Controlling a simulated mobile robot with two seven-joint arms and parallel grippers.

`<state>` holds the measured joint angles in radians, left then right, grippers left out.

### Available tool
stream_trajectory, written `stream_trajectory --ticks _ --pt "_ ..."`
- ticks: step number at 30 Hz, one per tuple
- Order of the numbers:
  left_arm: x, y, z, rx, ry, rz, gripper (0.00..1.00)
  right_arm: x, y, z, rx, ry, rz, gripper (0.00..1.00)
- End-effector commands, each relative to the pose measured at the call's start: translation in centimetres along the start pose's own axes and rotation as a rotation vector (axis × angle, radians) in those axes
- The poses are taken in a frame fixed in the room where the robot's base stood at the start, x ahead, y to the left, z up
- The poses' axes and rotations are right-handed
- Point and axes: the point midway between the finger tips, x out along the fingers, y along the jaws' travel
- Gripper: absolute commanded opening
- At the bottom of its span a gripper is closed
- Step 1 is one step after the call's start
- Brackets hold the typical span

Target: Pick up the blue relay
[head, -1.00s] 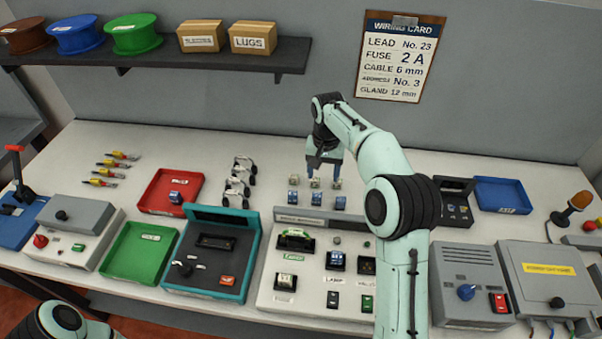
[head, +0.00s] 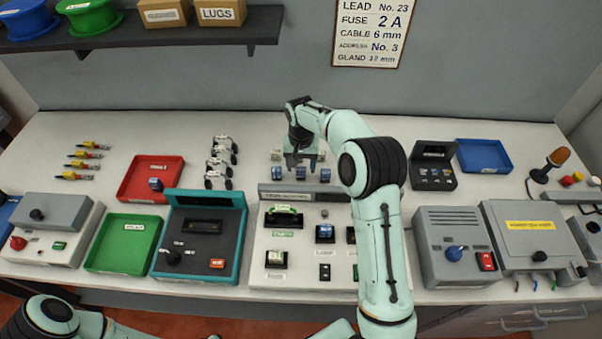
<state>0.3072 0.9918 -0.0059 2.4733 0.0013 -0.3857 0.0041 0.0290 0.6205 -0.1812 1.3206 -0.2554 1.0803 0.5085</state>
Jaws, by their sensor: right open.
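Several small blue relays stand in a short row on the table behind the grey panel board; the left one (head: 277,173), the middle one (head: 301,174) and the right one (head: 325,175) show. My right gripper (head: 300,168) is open and points down over the middle of this row, its fingertips close to the middle relay. I cannot tell whether they touch it. Another blue relay (head: 155,184) lies in the red tray (head: 135,191), and a blue block (head: 324,231) sits in a socket on the panel board (head: 262,250). My left gripper is out of view; part of that arm shows at the bottom left.
Paler small parts stand behind the relay row, partly hidden by my gripper. Clamps (head: 219,165) stand to the left. A teal-framed unit (head: 241,240) stands front left. My right forearm covers part of the board.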

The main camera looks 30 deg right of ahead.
Motion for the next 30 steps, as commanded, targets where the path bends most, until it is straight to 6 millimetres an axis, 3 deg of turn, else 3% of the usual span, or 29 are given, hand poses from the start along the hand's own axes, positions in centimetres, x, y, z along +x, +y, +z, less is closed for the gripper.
stream_trajectory --ticks 5,13,14,18,19,30 --pt "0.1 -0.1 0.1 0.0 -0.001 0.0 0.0 2.3 0.0 0.1 0.0 -0.002 0.0 0.62" --pt "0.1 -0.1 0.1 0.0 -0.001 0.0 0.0 2.6 -0.1 0.1 -0.001 0.0 -0.001 0.62" --pt "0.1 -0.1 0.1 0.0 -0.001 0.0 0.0 2.6 -0.1 0.1 -0.001 0.0 0.0 0.58" --pt "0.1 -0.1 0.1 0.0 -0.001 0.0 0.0 2.6 0.0 0.1 -0.001 0.0 -0.001 0.13" --pt "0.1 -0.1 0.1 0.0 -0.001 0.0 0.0 2.6 -0.1 0.1 -0.001 0.0 -0.001 0.07" --pt "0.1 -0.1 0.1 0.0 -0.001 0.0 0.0 2.2 -0.1 0.0 -0.001 0.002 -0.001 0.07"
